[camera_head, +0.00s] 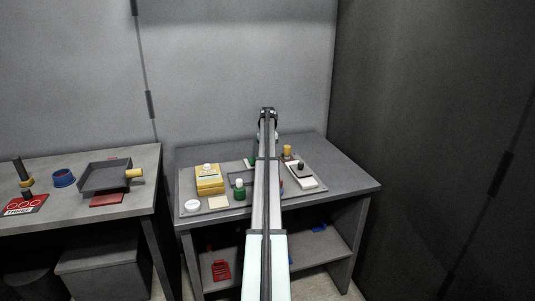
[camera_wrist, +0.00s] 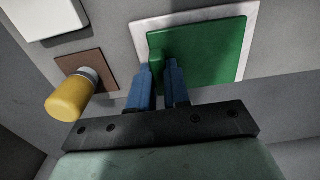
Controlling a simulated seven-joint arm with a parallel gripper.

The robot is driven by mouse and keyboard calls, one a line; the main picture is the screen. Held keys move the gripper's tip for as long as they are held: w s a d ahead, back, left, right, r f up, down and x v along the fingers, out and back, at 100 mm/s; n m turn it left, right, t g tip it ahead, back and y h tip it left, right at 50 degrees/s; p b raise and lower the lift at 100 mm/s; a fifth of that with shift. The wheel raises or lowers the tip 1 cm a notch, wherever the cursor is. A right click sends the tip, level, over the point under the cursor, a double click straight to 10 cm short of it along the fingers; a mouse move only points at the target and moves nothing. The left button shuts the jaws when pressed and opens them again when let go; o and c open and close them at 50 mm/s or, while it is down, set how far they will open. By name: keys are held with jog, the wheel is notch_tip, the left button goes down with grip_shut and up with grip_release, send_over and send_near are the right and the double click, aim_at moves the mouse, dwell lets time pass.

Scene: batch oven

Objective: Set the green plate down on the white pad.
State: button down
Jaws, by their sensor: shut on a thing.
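In the wrist view my gripper (camera_wrist: 158,72) is shut on the upright grip at the edge of the green plate (camera_wrist: 205,52). The plate lies over the white pad (camera_wrist: 142,28), slightly turned relative to it. A pale border of the pad shows along the plate's top, left and right sides. I cannot tell whether the plate touches the pad or hangs just above it. In the head view my arm hides my gripper and most of this spot; a bit of green (camera_head: 253,161) shows left of the arm.
In the wrist view a yellow-handled piece (camera_wrist: 68,98) on a brown square and a white block (camera_wrist: 45,15) lie left of the plate. In the head view a yellow box (camera_head: 209,181), green bottle (camera_head: 239,190) and white disc (camera_head: 192,206) stand on the left of the table.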

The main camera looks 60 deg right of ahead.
jog(key=shift+f, duration=0.2)
jog(key=c, duration=1)
grip_release()
